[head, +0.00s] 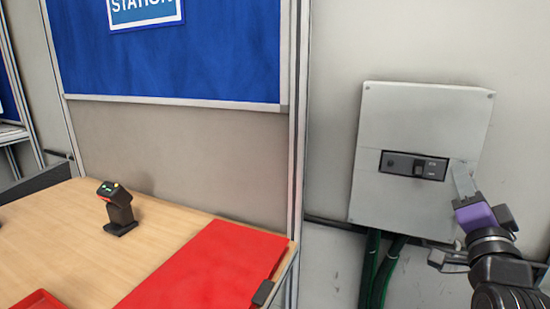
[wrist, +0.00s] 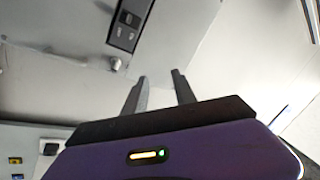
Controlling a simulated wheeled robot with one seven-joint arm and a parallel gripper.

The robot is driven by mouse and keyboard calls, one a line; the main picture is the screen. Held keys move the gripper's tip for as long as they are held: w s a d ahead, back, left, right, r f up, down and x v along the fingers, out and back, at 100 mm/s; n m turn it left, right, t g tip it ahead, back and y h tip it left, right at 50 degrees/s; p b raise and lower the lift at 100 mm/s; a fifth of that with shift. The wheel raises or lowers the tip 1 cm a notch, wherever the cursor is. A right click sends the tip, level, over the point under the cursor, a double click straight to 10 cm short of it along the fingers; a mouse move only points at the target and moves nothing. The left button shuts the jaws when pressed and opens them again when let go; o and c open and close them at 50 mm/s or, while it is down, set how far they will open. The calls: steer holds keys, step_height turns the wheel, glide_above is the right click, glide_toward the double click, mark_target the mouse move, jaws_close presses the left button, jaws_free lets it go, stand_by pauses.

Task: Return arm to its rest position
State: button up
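My gripper (head: 460,170) is at the right of the head view, raised beside the right part of a grey wall box. Its purple body and grey fingers show, and my black arm comes in from the lower right corner. In the wrist view my gripper (wrist: 159,75) shows two dark fingers standing apart with nothing between them. I cannot tell from these frames whether the fingers touch the box.
The grey box (head: 400,210) has a black switch panel (head: 414,165) and green cables (head: 378,270) below. To the left, a wooden table (head: 60,235) carries a handheld scanner (head: 118,208) on a stand and a red mat (head: 210,268). A metal post (head: 297,120) stands between.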

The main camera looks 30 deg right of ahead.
steer(key=s+a+f+n+t+y, duration=0.25)
steer(key=a+f+n+y, duration=0.25)
steer(key=a+f+n, duration=0.45)
steer(key=s+a+f+n+t+y, duration=0.25)
steer(key=a+f+n+y, duration=0.35)
steer(key=a, duration=0.6)
steer(key=s+a+f+n+g+y, duration=0.1)
steer(key=s+a+f+g+y, duration=0.1)
steer(key=s+a+f, duration=0.4)
steer(key=s+a+f+n+g+y, duration=0.1)
steer(key=s+a+f+g, duration=0.3)
steer(key=s, duration=0.9)
steer(key=a+f+n, duration=0.1)
steer(key=a+f, duration=0.2)
steer(key=f, duration=0.1)
steer(key=shift+s+a+y, duration=0.25)
steer(key=shift+s+y, duration=0.15)
steer(key=shift+f, duration=0.1)
